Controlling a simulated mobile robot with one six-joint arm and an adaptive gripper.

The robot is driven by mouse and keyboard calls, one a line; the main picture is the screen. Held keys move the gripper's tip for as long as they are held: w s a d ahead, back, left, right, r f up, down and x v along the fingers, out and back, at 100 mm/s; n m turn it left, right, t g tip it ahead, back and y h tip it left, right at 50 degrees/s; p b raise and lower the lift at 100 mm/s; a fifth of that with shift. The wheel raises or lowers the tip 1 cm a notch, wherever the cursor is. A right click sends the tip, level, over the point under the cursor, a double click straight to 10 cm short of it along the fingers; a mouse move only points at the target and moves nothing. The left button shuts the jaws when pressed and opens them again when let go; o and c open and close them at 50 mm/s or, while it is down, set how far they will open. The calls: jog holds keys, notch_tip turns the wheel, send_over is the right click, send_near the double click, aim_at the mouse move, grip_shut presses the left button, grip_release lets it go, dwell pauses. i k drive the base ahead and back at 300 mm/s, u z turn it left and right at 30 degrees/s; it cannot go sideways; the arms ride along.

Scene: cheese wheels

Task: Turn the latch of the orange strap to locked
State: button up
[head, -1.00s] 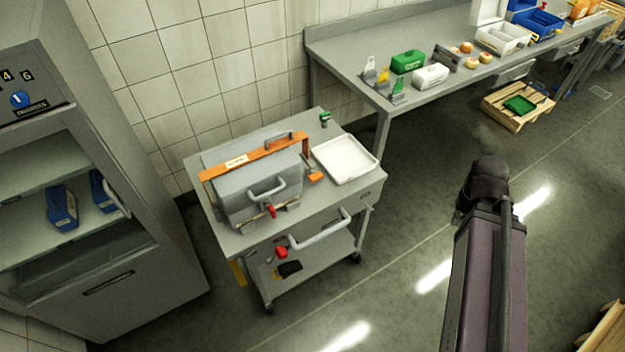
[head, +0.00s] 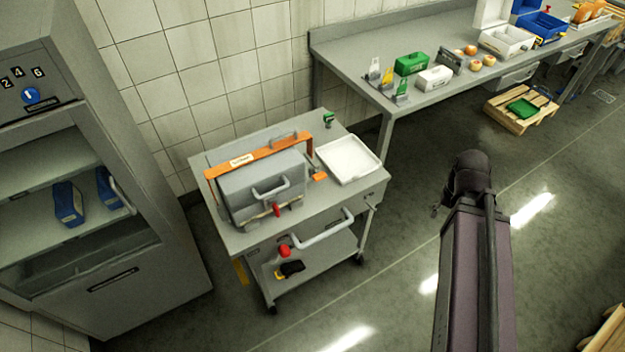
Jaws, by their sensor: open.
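My arm stands at the right, well away from the cart. Only a small dark tip, seemingly of my gripper (head: 437,209), shows beside the dark joint; the rest is hidden. It touches nothing that I can see.
The cart (head: 240,238) also bears a white tray (head: 347,158) and a small green item (head: 328,119). A grey cabinet (head: 140,290) stands left, and a long workbench (head: 345,62) at the back right. Floor between my arm and the cart is clear.

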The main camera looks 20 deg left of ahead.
aim_at(318, 176)
jog(key=u, duration=1.15)
jog(key=k, duration=0.35)
jog(key=z, duration=0.7)
